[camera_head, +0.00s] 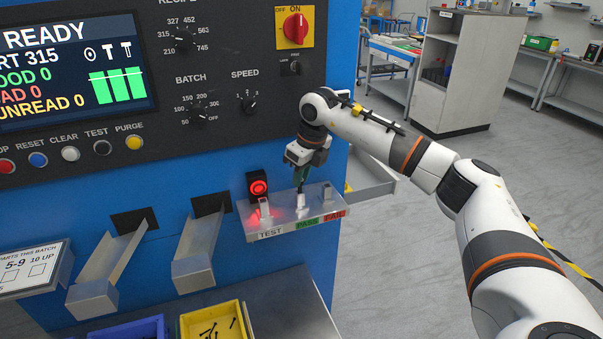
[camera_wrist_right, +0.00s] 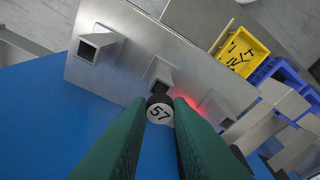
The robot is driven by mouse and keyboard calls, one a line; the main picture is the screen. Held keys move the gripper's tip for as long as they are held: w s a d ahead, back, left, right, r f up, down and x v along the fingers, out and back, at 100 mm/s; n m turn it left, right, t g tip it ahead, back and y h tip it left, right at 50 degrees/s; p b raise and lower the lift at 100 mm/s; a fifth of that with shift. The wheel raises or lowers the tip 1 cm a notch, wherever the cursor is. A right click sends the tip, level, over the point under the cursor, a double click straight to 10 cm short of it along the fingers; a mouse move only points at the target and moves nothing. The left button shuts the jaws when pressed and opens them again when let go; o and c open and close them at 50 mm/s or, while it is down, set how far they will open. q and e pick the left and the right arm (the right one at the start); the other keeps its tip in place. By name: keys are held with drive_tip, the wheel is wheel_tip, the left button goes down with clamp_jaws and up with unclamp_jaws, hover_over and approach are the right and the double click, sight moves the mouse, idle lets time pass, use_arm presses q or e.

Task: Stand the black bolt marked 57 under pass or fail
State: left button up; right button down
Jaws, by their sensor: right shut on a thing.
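The black bolt (camera_wrist_right: 160,110) shows its round head with a white face marked 57 in the right wrist view. My right gripper (camera_head: 301,177) is shut on it, the green fingers on either side of the head. In the head view the gripper points down over the holder behind the green PASS label (camera_head: 307,223). The PASS holder (camera_head: 302,203) is right below the bolt; whether the shank is inside it I cannot tell. The FAIL holder (camera_head: 327,193), behind the red FAIL label (camera_head: 334,215), looks empty in the wrist view (camera_wrist_right: 92,46). My left gripper is out of view.
The TEST holder (camera_head: 265,211) stands left of PASS, under a red glowing ring light (camera_head: 258,187). Two metal chutes (camera_head: 197,250) are further left. A yellow bin (camera_head: 215,322) with dark bolts and a blue bin (camera_head: 128,330) are below. The blue machine wall is close behind.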

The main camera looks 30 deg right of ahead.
drive_tip(key=shift+b+x, duration=0.45)
drive_tip(key=shift+x, duration=0.4)
drive_tip(key=shift+s, duration=0.2)
drive_tip(key=c, duration=0.8)
unclamp_jaws()
drive_tip(key=shift+c, duration=0.2)
drive_tip(key=shift+r, duration=0.1)
drive_tip(key=shift+w+a+r+p+v, duration=0.1)
drive_tip(key=shift+w+p+v, duration=0.2)
drive_tip(key=shift+p+v, duration=0.85)
drive_tip(key=shift+w+a+r+p+v, duration=0.1)
drive_tip(key=shift+w+p+v, duration=0.15)
drive_tip(key=shift+p+v, duration=0.85)
drive_tip(key=shift+w+a+p+v, duration=0.1)
drive_tip(key=shift+w+p+v, duration=0.2)
drive_tip(key=shift+p+v, duration=0.85)
drive_tip(key=shift+s+d+r+b, duration=0.1)
drive_tip(key=shift+r+b, duration=0.25)
drive_tip(key=shift+b, duration=0.15)
